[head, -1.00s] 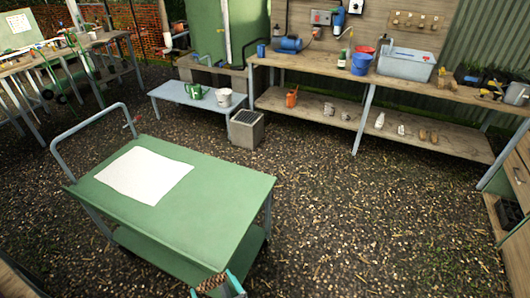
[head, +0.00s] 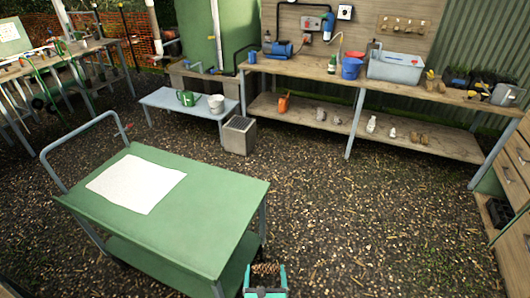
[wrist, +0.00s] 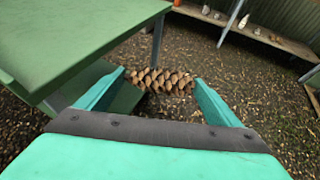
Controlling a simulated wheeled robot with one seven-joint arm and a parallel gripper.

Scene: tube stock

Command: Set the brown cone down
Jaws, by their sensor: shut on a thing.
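The brown cone is a scaly pine cone (wrist: 160,80), held crosswise between the two teal fingers of my gripper (wrist: 158,88) in the wrist view. In the head view the cone (head: 265,268) shows at the bottom edge, with my gripper (head: 265,280) around it. My gripper is shut on the cone. It is in the air over the gravel, to the right of the green cart's near corner and apart from the cart. The green cart (head: 215,205) has a flat top with a white sheet (head: 137,183) on its left part.
The right part of the cart top is bare. A low blue-grey bench (head: 170,101) holds a green watering can (head: 186,98) and a white pot (head: 216,104). A long wooden workbench (head: 330,79) stands at the back. Open gravel (head: 370,220) lies right of the cart.

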